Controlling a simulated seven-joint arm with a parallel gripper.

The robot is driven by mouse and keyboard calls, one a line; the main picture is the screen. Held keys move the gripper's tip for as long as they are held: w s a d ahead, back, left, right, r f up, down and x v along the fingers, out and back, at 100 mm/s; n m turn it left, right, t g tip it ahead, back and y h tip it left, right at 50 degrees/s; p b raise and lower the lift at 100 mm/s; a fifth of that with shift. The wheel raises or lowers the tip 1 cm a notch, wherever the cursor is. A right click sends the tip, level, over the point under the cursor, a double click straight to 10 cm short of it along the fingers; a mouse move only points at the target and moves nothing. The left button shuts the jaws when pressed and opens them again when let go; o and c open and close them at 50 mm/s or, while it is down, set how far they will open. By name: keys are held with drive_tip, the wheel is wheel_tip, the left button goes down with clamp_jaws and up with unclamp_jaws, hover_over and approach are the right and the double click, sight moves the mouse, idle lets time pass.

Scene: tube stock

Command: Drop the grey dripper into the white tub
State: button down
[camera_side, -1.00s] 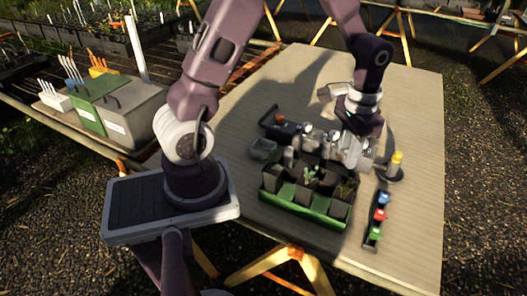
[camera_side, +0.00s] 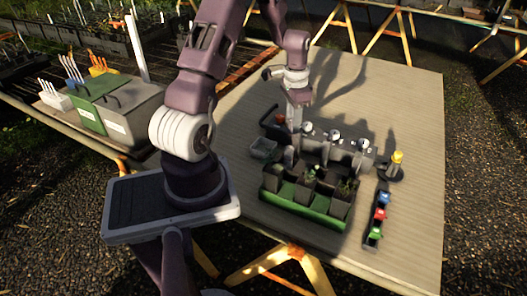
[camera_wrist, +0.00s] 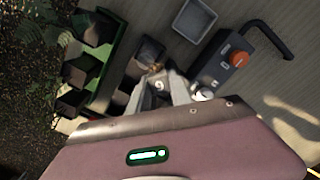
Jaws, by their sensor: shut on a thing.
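My gripper (camera_wrist: 165,92) is shut on a small grey thing (camera_wrist: 159,86), which looks like the grey dripper; the fingers hide most of it. In the side view my gripper (camera_side: 294,125) is above the left end of the grey rack, and the held thing cannot be made out. A small pale square tub (camera_wrist: 194,19), apparently the white tub, is open and looks empty in the wrist view, apart from the gripper. In the side view this tub (camera_side: 264,148) stands on the table left of the plant pots.
A dark box with an orange button (camera_wrist: 239,59) and a bent black handle stands close to the gripper. A green tray (camera_side: 290,205) holds dark pots. A grey rack (camera_side: 352,157), a yellow-topped thing (camera_side: 396,159) and a strip of coloured pieces (camera_side: 380,214) lie rightward.

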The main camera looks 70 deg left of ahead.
drive_tip(key=s+a+f, duration=0.2)
drive_tip(key=s+a, duration=0.3)
drive_tip(key=a, duration=0.2)
wheel_tip(320, 180, down, 6)
drive_tip(key=shift+s+a, duration=0.2)
drive_tip(key=shift+s, duration=0.2)
drive_tip(key=shift+f, duration=0.1)
drive_tip(key=c, duration=1.1)
unclamp_jaws()
wheel_tip(320, 180, up, 7)
